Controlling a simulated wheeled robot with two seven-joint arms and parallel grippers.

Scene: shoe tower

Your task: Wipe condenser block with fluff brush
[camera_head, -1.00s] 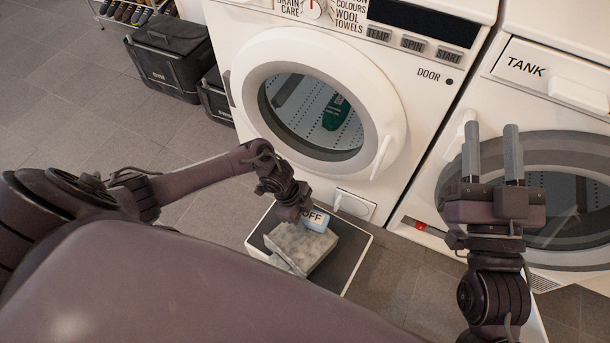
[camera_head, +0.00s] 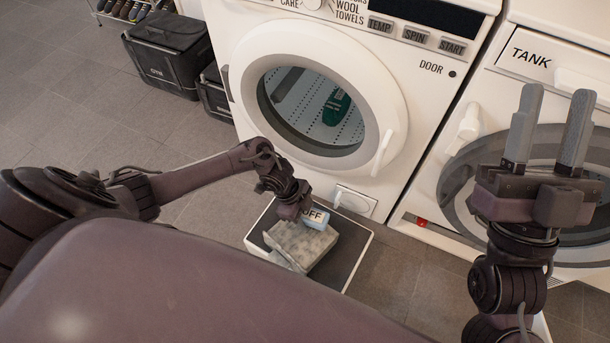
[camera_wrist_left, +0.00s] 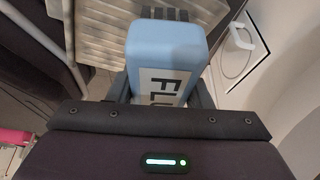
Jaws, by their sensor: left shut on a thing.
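In the left wrist view the brush (camera_wrist_left: 165,42) sits between the fingers, dark bristles pointing away. The condenser block (camera_head: 303,243) is a grey, finned slab lying on a dark-topped tray (camera_head: 345,262). It also shows in the left wrist view (camera_wrist_left: 108,32), by the bristles; I cannot tell if they touch it. My right gripper (camera_head: 557,92) is open, empty and raised before the right machine.
A washing machine (camera_head: 390,75) with a round door stands behind the tray. A second machine (camera_head: 540,55), labelled TANK, stands at right. Floor left of the tray is clear.

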